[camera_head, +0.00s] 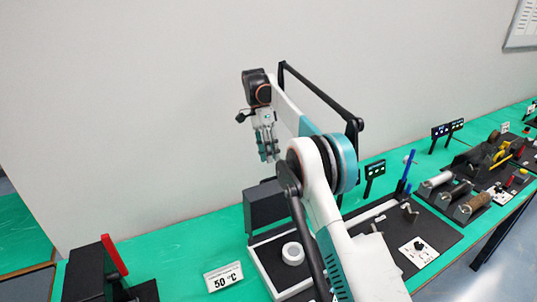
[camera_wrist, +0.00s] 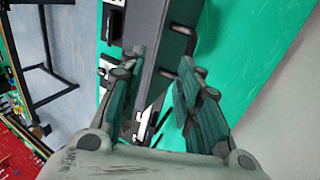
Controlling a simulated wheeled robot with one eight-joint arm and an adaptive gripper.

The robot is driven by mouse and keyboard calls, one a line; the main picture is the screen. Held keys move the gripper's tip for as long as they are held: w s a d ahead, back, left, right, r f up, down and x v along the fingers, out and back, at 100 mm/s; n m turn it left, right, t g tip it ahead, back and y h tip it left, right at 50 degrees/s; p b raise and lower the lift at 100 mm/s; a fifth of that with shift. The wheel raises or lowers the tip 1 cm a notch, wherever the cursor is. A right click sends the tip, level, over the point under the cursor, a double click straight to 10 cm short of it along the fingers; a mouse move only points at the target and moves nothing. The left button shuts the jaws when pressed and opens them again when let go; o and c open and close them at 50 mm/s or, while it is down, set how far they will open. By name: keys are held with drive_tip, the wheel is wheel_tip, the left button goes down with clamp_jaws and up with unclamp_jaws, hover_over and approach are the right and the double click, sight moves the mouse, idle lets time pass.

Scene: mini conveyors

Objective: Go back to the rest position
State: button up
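My gripper (camera_head: 268,148) hangs in the air at the upper middle of the head view, pointing down, above a dark box on the green table. It also shows in the wrist view (camera_wrist: 160,68), where its two teal-and-grey fingers stand apart with a clear gap. I see nothing held between them; the dark grey thing behind the gap looks farther off. My arm is raised and bent, and hides part of the table's middle.
The green table (camera_head: 180,255) runs along a pale wall. The air around my gripper is clear.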

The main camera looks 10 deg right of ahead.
drive_tip(key=s+d+r+n+t+b, duration=0.3)
drive_tip(key=s+r+n+b, duration=0.1)
drive_tip(key=s+r, duration=0.4)
drive_tip(key=s+d+n+t+y+b, duration=0.1)
drive_tip(key=s+d+n+t+b, duration=0.2)
drive_tip(key=s, duration=0.9)
drive_tip(key=s+f+n+t+b, duration=0.2)
drive_tip(key=s+f, duration=0.5)
drive_tip(key=s, duration=0.4)
drive_tip(key=s+f+n+t+b, duration=0.2)
drive_tip(key=s+f+n+t, duration=0.2)
drive_tip(key=s+f, duration=0.4)
drive_tip(key=s+n, duration=0.1)
drive_tip(key=s, duration=0.2)
drive_tip(key=shift+d+f+y, duration=0.2)
drive_tip(key=shift+d+y, duration=0.1)
drive_tip(key=shift+d, duration=0.05)
